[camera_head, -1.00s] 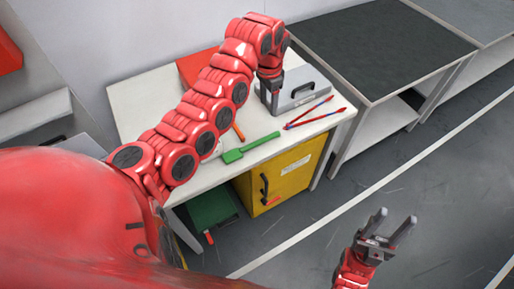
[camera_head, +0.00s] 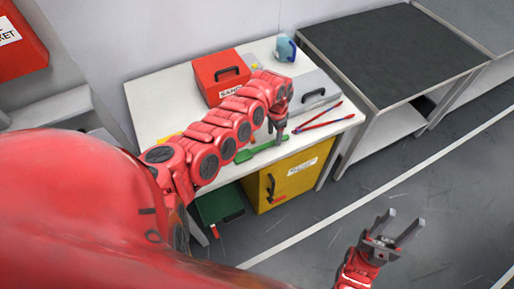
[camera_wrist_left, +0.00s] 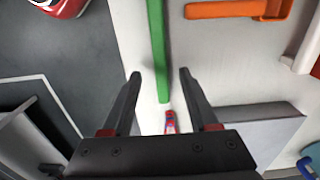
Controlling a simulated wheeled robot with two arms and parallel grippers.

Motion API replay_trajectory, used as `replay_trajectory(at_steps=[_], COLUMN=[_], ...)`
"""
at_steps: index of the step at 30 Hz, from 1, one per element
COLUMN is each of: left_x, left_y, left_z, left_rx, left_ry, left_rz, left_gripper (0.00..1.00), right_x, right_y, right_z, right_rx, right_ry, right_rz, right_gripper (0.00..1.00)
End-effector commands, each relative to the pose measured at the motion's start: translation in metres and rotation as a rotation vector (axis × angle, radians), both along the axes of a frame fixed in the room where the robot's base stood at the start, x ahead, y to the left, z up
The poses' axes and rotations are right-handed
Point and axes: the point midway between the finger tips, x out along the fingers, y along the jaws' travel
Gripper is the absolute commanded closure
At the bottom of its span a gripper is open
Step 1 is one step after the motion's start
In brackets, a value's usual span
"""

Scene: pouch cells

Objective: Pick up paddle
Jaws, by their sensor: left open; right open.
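The green paddle (camera_head: 262,147) lies on the white table near its front edge, partly hidden by my left arm. In the left wrist view the paddle's green handle (camera_wrist_left: 157,45) runs down between the fingers of my left gripper (camera_wrist_left: 159,74). My left gripper (camera_head: 277,140) is open and points down at the handle end. The fingers stand apart on either side of the handle, with visible gaps. My right gripper (camera_head: 405,217) is open and empty, out over the floor to the right of the table.
Red-and-blue long-handled tool (camera_head: 322,119) lies right of the paddle. A grey case (camera_head: 314,92), a red box (camera_head: 216,75) and a blue jug (camera_head: 285,48) stand behind. An orange tool (camera_wrist_left: 235,9) lies beside the paddle. A yellow cabinet (camera_head: 290,183) is below.

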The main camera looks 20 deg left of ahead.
Motion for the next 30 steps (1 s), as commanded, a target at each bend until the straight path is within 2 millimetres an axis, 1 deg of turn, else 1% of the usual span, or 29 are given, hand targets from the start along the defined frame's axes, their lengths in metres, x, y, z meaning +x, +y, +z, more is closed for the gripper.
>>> replay_trajectory(at_steps=[2,3,6,10,16,20,21,23,24,26,30], left_x=[0.000,-0.001,0.000,0.000,0.000,0.000,0.000,0.000,0.000,0.000,0.000], left_y=[0.001,0.000,0.000,0.001,0.001,0.001,0.001,0.001,0.001,0.001,0.001], left_z=[-0.008,-0.016,-0.025,-0.030,-0.030,-0.030,-0.030,-0.030,-0.030,-0.030,-0.030], left_rx=[0.002,0.001,0.001,0.001,0.000,0.000,0.000,0.000,0.000,0.000,0.000], left_ry=[0.003,0.005,0.003,-0.001,0.000,0.000,0.000,0.000,0.000,0.000,0.000], left_rz=[-0.003,-0.004,-0.002,0.000,0.000,0.000,0.000,0.000,0.000,0.000,0.000], left_gripper=[0.40,0.40,0.40,0.40,0.40,0.63,0.71,0.81,0.89,0.99,1.00], right_x=[0.000,0.000,0.000,0.000,0.000,0.000,0.000,0.000,0.000,0.000,0.000], right_y=[0.000,0.000,0.000,0.000,0.000,0.000,0.000,0.000,0.000,0.000,0.000], right_z=[0.005,0.002,0.002,0.002,0.002,0.002,0.002,0.002,0.002,0.002,0.002], right_rx=[0.000,0.000,0.000,0.000,0.000,0.000,0.000,0.000,0.000,0.000,0.000], right_ry=[0.000,0.000,0.000,0.000,0.000,0.000,0.000,0.000,0.000,0.000,0.000], right_rz=[0.000,0.000,0.000,0.000,0.000,0.000,0.000,0.000,0.000,0.000,0.000], right_gripper=[0.49,0.49,0.49,0.49,0.49,0.49,0.49,0.49,0.49,0.49,0.49])
